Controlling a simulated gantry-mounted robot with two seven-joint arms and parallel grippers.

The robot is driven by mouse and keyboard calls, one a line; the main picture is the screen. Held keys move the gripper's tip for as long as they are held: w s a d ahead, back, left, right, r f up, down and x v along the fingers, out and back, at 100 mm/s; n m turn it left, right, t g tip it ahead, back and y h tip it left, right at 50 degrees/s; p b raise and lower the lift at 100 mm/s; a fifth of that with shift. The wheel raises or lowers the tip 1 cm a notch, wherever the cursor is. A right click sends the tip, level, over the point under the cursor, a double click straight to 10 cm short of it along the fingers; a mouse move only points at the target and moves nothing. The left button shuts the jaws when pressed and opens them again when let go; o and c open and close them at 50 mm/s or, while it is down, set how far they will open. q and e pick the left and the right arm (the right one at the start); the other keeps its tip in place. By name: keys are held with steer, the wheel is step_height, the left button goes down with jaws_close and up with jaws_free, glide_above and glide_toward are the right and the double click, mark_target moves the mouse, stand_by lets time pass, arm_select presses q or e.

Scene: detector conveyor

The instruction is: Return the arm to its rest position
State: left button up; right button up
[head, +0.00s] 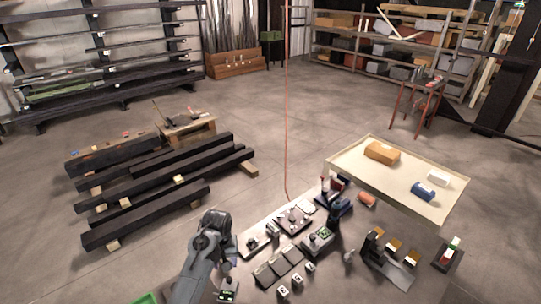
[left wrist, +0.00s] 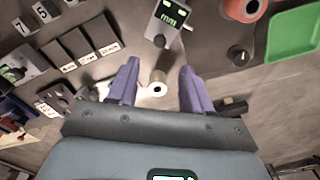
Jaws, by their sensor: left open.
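My left arm comes in from the bottom of the head view, and its gripper (head: 231,259) hangs over the near left part of the worktable (head: 330,285). In the left wrist view the two purple fingers of my left gripper (left wrist: 158,78) are spread apart. A small pale cylinder with a dark centre in its end (left wrist: 157,87) shows in the gap between them; neither finger visibly touches it. A meter with a green display (left wrist: 170,16) lies beyond the fingertips, and it also shows in the head view (head: 228,291). My right gripper is not in view.
Dark panels (head: 279,266), numbered tags (head: 297,279) and instruments (head: 319,239) crowd the worktable. A cream tray (head: 350,150) holds a cardboard box (head: 382,152), a white block (head: 438,179) and a blue block (head: 424,191). A green bin (left wrist: 293,38) is at the side.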

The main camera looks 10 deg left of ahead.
arm_select(q)
steer(key=s+a+f+m+t+p, duration=0.1)
steer(key=s+f, duration=0.1)
steer(key=s, duration=0.6)
steer(key=s+a+f+m+t+p, duration=0.1)
steer(key=s+f, duration=0.1)
steer(key=s, duration=0.7)
steer(key=s+d+r+m+p, duration=0.1)
steer(key=s+r, duration=0.3)
steer(key=s, duration=0.5)
steer(key=s+d+r+m+t+p, duration=0.1)
steer(key=s+r+m, duration=0.1)
steer(key=s+r, duration=0.3)
steer(key=s, duration=0.4)
steer(key=shift+s+d+m+t, duration=0.3)
steer(key=shift+s+d, duration=0.05)
steer(key=shift+d, duration=0.05)
